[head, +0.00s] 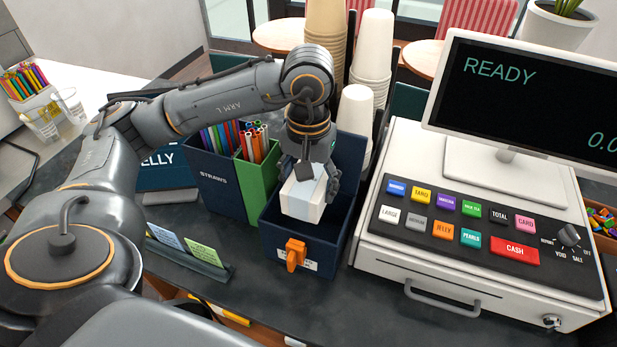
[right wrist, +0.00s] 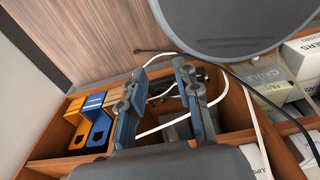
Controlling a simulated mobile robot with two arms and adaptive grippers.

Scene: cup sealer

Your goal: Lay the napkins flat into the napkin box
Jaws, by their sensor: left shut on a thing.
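The napkins (head: 301,203) show in the head view as a white, block-like stack. My left gripper (head: 310,180) is shut on the stack from above, with fingers on either side of it. The stack is at the mouth of the dark blue napkin box (head: 322,254), toward its left side, and looks slightly tilted. I cannot tell whether it touches the box floor. The box has an orange clip (head: 295,254) on its front. In the right wrist view my right gripper (right wrist: 160,90) has its fingers apart, with no napkin between them, over a wooden compartment.
A green holder (head: 258,187) and a blue straw holder (head: 217,180) stand left of the box. The cash register (head: 440,275) stands close on the right; cup stacks (head: 372,50) rise behind. A compartmented wooden tray (right wrist: 238,138) holds cables and blue and orange parts.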

